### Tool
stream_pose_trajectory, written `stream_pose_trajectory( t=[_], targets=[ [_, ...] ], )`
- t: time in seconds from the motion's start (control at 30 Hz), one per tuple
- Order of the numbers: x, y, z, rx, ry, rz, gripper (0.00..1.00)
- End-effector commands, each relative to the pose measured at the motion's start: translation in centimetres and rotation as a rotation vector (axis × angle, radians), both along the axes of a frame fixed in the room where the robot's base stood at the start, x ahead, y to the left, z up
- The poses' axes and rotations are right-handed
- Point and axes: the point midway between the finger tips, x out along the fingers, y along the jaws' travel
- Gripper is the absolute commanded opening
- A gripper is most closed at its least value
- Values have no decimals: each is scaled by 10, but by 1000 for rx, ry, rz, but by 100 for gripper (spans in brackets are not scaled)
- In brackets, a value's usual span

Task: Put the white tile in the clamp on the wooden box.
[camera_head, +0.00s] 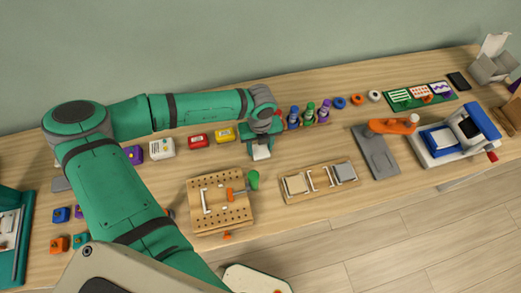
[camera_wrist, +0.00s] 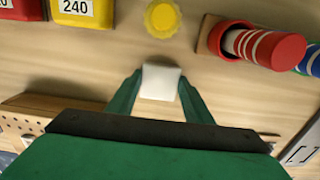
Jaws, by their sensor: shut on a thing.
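My gripper (camera_wrist: 160,92) is shut on the white tile (camera_wrist: 160,80), with a green finger on either side of it. In the head view the tile (camera_head: 261,152) shows below my gripper (camera_head: 262,144), over the table behind the wooden box. The wooden box (camera_head: 211,221) has a top with rows of holes and a white bar on it. An orange part (camera_head: 230,194), which looks like the clamp, sits at the box's right side beside a green knob (camera_head: 253,180). A corner of the box (camera_wrist: 14,128) shows at the left of the wrist view. The clamp's opening cannot be made out.
Yellow (camera_head: 224,135) and red (camera_head: 198,141) boxes stand left of my gripper. A wooden tray (camera_head: 320,190) lies right of the wooden box. A yellow round thing (camera_wrist: 162,18) is beyond the tile in the wrist view.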

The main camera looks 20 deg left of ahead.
Motion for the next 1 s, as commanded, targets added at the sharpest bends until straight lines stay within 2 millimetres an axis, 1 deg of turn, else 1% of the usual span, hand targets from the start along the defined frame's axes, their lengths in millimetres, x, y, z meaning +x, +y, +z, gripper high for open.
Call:
stream_pose_trajectory(
  t=[0.17,0.27,0.37,0.6,0.7,0.83,1.0],
  targets=[
    [0,0,2,0,0,0,21],
    [0,0,10,-1,-1,0,21],
    [0,0,25,0,-2,0,21],
    [0,0,71,0,-1,-1,21],
    [0,0,85,-1,-1,0,21],
    [0,0,96,1,-1,0,21],
    [0,0,100,-1,1,-1,21]
  ],
)
